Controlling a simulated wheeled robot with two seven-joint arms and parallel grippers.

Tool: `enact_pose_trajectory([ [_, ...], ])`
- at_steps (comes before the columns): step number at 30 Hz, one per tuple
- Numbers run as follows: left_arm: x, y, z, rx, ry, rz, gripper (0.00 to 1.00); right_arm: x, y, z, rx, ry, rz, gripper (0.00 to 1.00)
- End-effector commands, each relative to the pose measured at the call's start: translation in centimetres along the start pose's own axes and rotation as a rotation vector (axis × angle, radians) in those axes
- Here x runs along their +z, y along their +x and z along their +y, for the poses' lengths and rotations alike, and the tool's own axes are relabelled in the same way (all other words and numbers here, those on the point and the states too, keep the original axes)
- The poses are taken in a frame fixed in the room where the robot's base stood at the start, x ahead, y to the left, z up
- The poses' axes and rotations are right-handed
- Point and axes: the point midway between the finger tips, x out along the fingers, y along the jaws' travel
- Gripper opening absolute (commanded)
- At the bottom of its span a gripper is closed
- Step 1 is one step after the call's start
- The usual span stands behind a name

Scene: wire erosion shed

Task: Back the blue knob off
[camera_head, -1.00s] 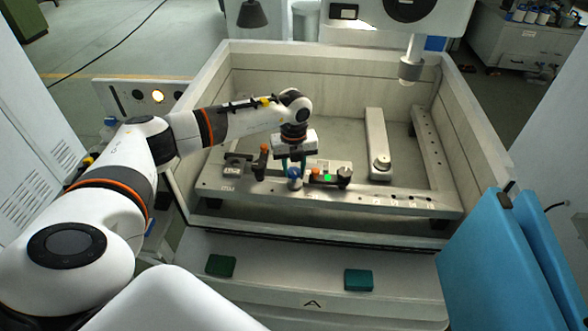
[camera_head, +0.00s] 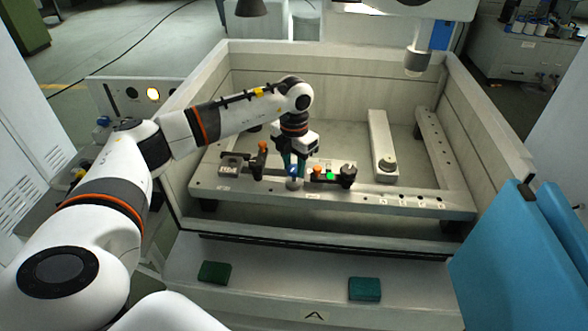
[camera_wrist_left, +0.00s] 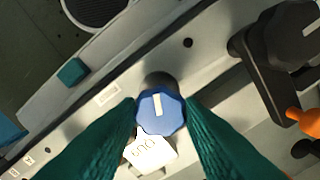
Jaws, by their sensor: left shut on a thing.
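The blue knob (camera_head: 293,170) stands at the front bar of the machine's frame, left of a dark clamp with an orange knob. In the left wrist view it is a faceted blue cap (camera_wrist_left: 160,112) with a white line pointing up the picture. My left gripper (camera_head: 294,173) comes down from above with its green fingers on either side of the knob, shut on it. The finger tips also show in the left wrist view (camera_wrist_left: 162,115), left and right of the cap. A white lettered tag (camera_wrist_left: 150,152) lies just below the knob there. My right gripper is not in view.
The front bar (camera_head: 400,200) of the frame runs across the tank. A dark clamp (camera_head: 348,176) with a green light (camera_head: 330,176) stands close on the right. Another orange-topped post (camera_head: 262,148) stands left. Two green blocks (camera_head: 215,272) (camera_head: 365,289) lie on the front ledge.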

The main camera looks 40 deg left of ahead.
Motion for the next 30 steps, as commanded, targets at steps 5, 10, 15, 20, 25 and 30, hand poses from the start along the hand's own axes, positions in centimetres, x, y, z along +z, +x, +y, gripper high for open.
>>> enact_pose_trajectory([
  [5,-0.1,0.2,-0.1,-0.001,0.165,0.004,0.11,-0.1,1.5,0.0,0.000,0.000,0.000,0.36],
  [10,-0.1,0.1,-0.1,-0.001,0.326,0.005,0.11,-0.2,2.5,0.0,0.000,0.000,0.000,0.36],
  [15,-0.1,0.1,-0.1,-0.001,0.477,0.004,0.11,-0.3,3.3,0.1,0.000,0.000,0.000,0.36],
  [20,-0.1,0.0,-0.1,-0.002,0.597,0.005,0.11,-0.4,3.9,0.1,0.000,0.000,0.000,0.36],
  [25,-0.1,0.0,-0.1,-0.002,0.693,0.004,0.11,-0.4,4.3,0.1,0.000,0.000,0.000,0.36],
  [30,-0.1,-0.1,-0.1,-0.001,0.754,0.004,0.11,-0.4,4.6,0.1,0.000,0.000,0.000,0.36],
])
